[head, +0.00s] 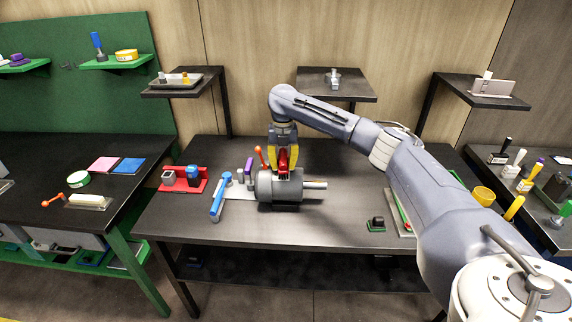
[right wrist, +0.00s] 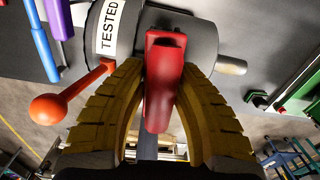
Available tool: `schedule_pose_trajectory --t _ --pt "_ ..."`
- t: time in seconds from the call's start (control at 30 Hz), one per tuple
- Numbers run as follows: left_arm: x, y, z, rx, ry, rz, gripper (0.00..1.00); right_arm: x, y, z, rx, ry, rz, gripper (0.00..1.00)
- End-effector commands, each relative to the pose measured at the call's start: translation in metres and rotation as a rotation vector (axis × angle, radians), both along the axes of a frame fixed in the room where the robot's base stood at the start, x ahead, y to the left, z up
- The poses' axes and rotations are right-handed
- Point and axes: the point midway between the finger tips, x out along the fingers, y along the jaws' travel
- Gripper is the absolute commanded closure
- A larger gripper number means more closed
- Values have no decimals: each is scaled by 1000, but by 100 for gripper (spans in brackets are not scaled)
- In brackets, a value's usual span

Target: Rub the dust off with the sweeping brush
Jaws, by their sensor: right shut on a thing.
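My right gripper (head: 283,160) has yellow fingers and points down over a grey cylindrical motor (head: 265,187) on the middle table. The fingers are shut on a red handle-like piece (right wrist: 165,85), which lies over the motor's body in the right wrist view. I cannot tell whether this piece touches the motor, and no bristles show, so I cannot confirm it is the sweeping brush. The motor (right wrist: 200,45) bears a white "TESTED" label and has a metal shaft. An orange ball-ended lever (right wrist: 60,103) stands beside the fingers. No dust is clear. My left gripper is out of view.
A blue-handled tool (head: 219,200) and a purple-handled tool (head: 249,168) lie left of the motor. A red holder (head: 183,187) stands farther left. A small black-and-green block (head: 376,223) is at the right front. The table's front middle is clear. Small shelves (head: 336,88) stand behind.

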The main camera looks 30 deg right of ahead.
Motion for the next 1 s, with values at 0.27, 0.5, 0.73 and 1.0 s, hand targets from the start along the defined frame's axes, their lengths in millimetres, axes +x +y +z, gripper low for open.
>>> schedule_pose_trajectory --t 0.27,0.5,0.73,1.0 --pt "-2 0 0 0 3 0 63 4 4 22 -1 -1 -6 100" --pt "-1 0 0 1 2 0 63 4 5 43 -1 -1 -4 100" --pt "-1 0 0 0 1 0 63 5 6 64 -1 0 -2 100" --pt "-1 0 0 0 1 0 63 5 8 80 0 0 0 100"
